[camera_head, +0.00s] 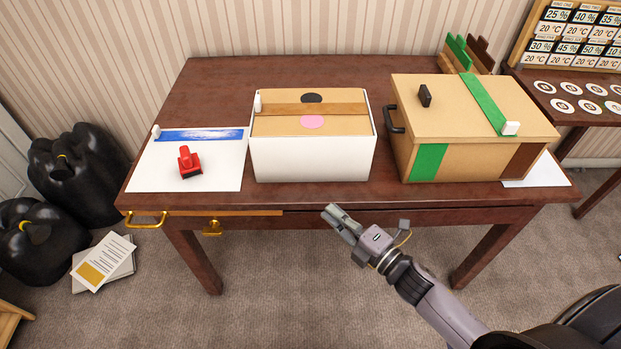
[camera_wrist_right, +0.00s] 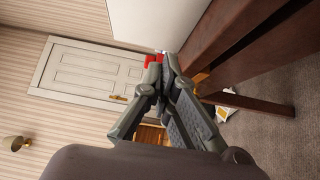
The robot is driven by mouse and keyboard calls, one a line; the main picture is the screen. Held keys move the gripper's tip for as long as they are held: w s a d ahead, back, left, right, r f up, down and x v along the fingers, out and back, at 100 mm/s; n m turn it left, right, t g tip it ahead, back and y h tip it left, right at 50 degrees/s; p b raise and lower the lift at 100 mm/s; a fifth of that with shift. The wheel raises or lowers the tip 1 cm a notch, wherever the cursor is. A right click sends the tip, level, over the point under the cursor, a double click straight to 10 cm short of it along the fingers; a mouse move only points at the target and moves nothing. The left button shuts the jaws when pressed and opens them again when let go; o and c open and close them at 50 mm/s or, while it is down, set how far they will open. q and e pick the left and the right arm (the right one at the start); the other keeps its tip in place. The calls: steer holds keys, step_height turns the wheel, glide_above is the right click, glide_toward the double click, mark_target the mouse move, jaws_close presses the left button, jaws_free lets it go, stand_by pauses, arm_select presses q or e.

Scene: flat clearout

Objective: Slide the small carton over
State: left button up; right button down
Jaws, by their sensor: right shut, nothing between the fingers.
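The smaller carton (camera_head: 315,158) stands mid-table in the head view, with white sides and a brown top with a tape strip, a black spot and a pink spot. A larger brown carton (camera_head: 400,155) with green tape and a black handle stands to its right, a gap between them. My right gripper (camera_head: 333,212) is shut and empty in front of the table's front edge, below and apart from the smaller carton. In the right wrist view its closed fingertips (camera_wrist_right: 166,60) point toward a white surface and a red object. My left gripper is not in view.
A red tool (camera_head: 188,163) lies on a white sheet (camera_head: 221,178) at the table's left. A drawer with brass pulls (camera_head: 146,221) is under the front edge. Black bags (camera_head: 77,178) and papers lie on the floor at left. The table (camera_head: 212,92) is bare at the back left.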

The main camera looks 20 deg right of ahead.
steer(key=p, duration=0.1)
glide_toward(297, 168)
steer(key=a, duration=0.3)
steer(key=w, duration=0.3)
steer(key=shift+d+r, duration=0.1)
steer(key=shift+d, duration=0.05)
steer(key=shift+w+d, duration=0.3)
steer(key=shift+w, duration=0.45)
